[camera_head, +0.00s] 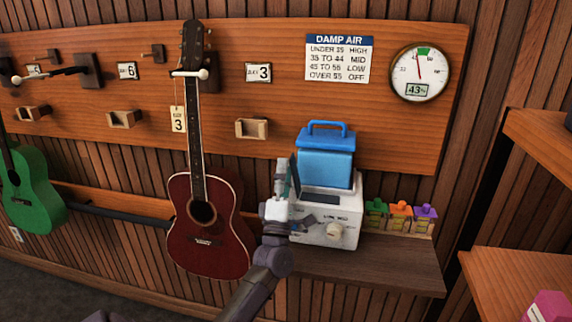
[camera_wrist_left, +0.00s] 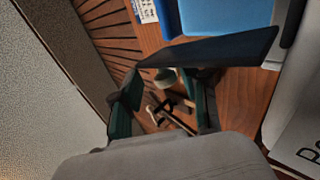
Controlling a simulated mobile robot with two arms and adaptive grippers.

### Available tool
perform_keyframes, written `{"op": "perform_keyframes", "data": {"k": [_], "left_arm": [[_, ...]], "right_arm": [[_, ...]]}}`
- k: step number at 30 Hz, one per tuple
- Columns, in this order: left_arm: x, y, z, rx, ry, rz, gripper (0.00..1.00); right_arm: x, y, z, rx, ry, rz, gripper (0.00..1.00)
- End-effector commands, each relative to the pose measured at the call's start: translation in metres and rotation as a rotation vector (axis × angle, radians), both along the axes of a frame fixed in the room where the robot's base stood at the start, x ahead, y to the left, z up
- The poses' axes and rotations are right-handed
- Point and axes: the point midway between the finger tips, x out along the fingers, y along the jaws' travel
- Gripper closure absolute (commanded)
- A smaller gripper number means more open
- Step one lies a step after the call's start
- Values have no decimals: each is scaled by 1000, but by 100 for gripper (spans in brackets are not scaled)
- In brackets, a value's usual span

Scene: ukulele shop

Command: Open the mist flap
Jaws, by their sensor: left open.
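The white humidifier (camera_head: 345,237) stands on the wooden shelf, with a blue tank (camera_head: 325,168) behind its front part. A dark slot or panel (camera_head: 320,197) shows on its upper face. A thin dark plate (camera_head: 295,177), which looks like the mist flap, stands tilted up at its left side. In the left wrist view a long dark plate (camera_wrist_left: 220,48) crosses just past the fingers, below the blue tank (camera_wrist_left: 225,15). My left gripper (camera_head: 282,180) is open at the humidifier's left side, close to the plate. I cannot tell if they touch. My right gripper is not in view.
A red guitar (camera_head: 205,225) hangs just left of my left arm. The shelf front (camera_head: 380,270) is bare. Pegs and a dial gauge (camera_head: 419,72) are on the wall board.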

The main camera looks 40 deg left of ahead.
Motion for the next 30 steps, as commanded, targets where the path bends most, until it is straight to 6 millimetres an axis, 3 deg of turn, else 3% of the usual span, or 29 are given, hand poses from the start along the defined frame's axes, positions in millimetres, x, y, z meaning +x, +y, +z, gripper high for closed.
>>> {"op": "perform_keyframes", "data": {"k": [3,12,25,26,30], "left_arm": [[-15,-13,-24,-1,12,-4,53],[-47,-34,-62,-2,8,-3,53],[-56,-40,-71,-1,5,-2,53],[-56,-40,-71,-1,5,-2,54],[-56,-37,-67,7,13,-34,78]], "right_arm": [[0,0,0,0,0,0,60],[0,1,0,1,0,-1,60],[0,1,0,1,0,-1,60],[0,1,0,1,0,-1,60],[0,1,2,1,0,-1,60]]}}
